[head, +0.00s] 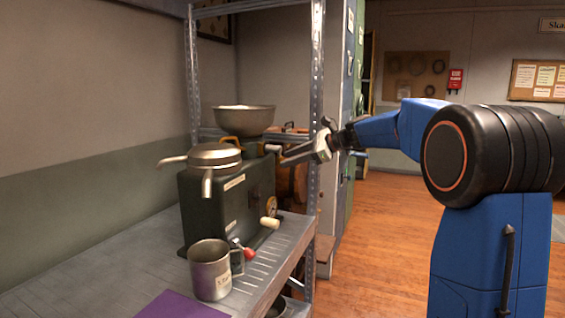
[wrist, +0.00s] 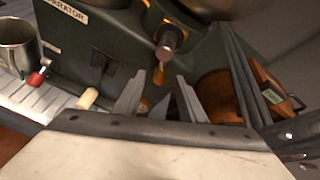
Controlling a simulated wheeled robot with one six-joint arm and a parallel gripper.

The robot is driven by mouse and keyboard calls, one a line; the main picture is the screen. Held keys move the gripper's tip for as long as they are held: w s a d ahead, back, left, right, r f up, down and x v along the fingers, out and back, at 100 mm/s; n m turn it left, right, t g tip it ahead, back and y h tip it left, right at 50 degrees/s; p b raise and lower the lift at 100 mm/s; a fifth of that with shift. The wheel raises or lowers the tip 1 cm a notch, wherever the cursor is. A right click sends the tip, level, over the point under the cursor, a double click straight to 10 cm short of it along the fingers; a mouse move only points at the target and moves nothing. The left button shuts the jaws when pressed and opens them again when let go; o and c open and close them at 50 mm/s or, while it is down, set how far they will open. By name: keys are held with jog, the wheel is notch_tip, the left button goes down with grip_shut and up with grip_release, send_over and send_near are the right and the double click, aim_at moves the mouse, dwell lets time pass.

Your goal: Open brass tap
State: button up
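The brass tap (wrist: 165,60) shows in the wrist view at the upper middle, below the large bowl, with a rounded grey-brown end and a yellow lower part. In the head view, a pale-ended part of it (head: 272,148) shows at the right of the separator top, partly hidden. My gripper (wrist: 159,84) is open, its two grey fingers apart and pointing at the tap. The tap appears between and just beyond the fingertips; I cannot tell whether they touch. In the head view my gripper (head: 284,156) is at the right of the separator, beside the shelf post.
The dark green separator (head: 226,205) stands on a metal shelf (head: 110,255), with a bowl (head: 244,120) above. A metal mug (head: 209,270) and a crank with a pale handle (head: 269,223) are in front. A shelf post (head: 316,110) rises close to my gripper. Open floor lies right.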

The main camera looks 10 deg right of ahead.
jog(key=v, duration=1.3)
